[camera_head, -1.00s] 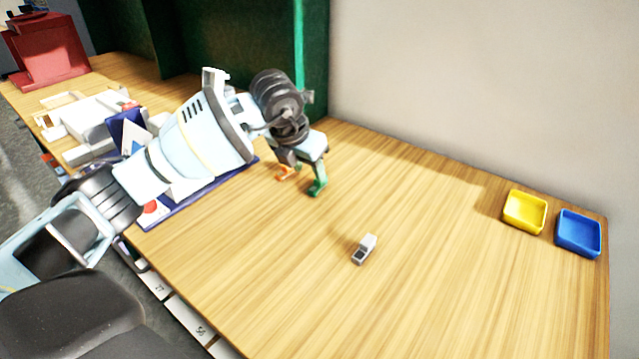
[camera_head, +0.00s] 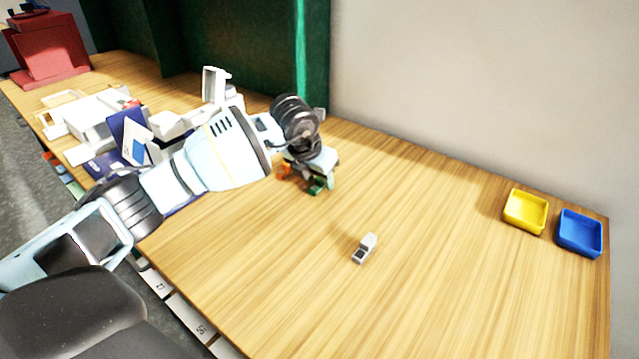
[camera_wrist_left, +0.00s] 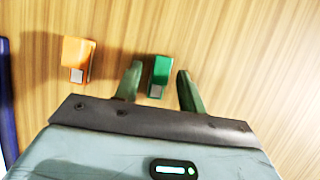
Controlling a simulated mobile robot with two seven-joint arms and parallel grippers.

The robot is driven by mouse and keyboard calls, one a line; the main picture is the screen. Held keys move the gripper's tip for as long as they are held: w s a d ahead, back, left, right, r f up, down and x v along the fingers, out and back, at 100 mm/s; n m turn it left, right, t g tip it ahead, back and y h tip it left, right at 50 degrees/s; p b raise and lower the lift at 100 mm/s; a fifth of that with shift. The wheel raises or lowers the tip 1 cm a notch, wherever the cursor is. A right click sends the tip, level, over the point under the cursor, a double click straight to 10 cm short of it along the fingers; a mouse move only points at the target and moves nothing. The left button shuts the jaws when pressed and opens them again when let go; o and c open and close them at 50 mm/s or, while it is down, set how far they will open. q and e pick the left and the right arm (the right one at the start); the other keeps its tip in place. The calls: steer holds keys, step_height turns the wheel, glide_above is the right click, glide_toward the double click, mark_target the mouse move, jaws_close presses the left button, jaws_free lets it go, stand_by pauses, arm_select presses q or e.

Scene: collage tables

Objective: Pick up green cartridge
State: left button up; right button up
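The green cartridge (camera_wrist_left: 160,76) lies on the wooden table, between the two fingers of my left gripper (camera_wrist_left: 159,72) in the left wrist view. The fingers are open, one on each side, with a small gap showing on both sides. In the head view the left gripper (camera_head: 314,178) is low over the table, and the green cartridge (camera_head: 317,190) is partly hidden by it. An orange cartridge (camera_wrist_left: 77,57) lies to the left of the green one and also shows in the head view (camera_head: 284,171). My right gripper is not in view.
A grey-white cartridge (camera_head: 364,248) lies alone on the table (camera_head: 440,270). A yellow tray (camera_head: 525,211) and a blue tray (camera_head: 580,233) stand at the right end. White parts and blue boxes (camera_head: 130,135) are at the left. The middle right is clear.

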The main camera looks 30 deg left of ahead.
mark_target(318, 179)
arm_select(q)
steer(key=c, duration=0.7)
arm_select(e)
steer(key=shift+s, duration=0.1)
arm_select(q)
steer(key=shift+r, duration=0.1)
steer(key=shift+r, duration=0.55)
step_height(318, 179, up, 2)
steer(key=shift+r, duration=0.1)
steer(key=s, duration=0.5)
steer(key=s+a+r+b, duration=0.1)
steer(key=s, duration=0.4)
steer(key=s+a, duration=0.1)
steer(key=s, duration=0.5)
steer(key=shift+a+r, duration=0.15)
steer(key=shift+r, duration=0.1)
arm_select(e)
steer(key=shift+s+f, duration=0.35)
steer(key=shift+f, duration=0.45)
arm_select(q)
steer(key=shift+w, duration=0.1)
